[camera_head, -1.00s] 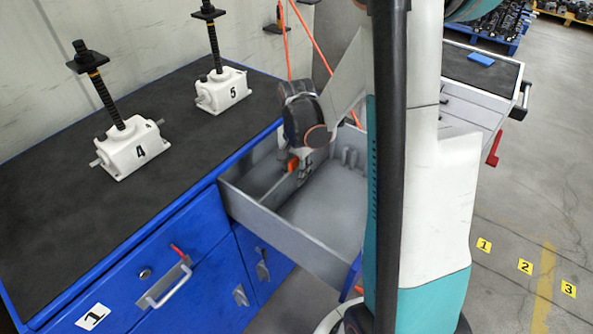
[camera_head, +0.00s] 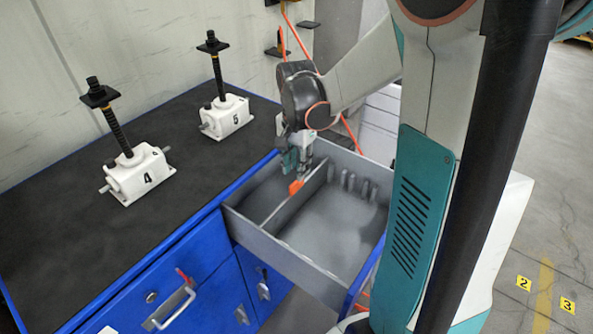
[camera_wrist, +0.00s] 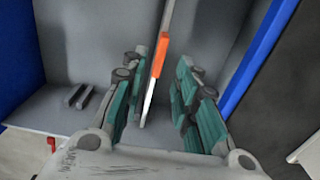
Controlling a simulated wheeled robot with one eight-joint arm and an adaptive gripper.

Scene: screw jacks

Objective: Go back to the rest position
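My gripper (camera_head: 298,168) hangs fingers-down over the pulled-out grey drawer (camera_head: 262,246) in the head view. In the wrist view my gripper (camera_wrist: 160,70) shows its two green-padded fingers apart, with a gap between them. An orange piece (camera_wrist: 160,52) with a light strip below it shows in that gap, in line with the drawer's divider; it does not appear pinched. The same orange piece (camera_head: 296,187) shows just under the fingers in the head view. I cannot tell whether it rests on the divider.
Screw jacks 4 (camera_head: 140,177) and 5 (camera_head: 227,118) stand upright on the dark bench top (camera_head: 75,235) at left. The drawer walls and divider (camera_head: 290,203) lie close around my fingers. Small dark pegs (camera_wrist: 84,97) stand in the drawer. Open floor (camera_head: 540,210) lies at right.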

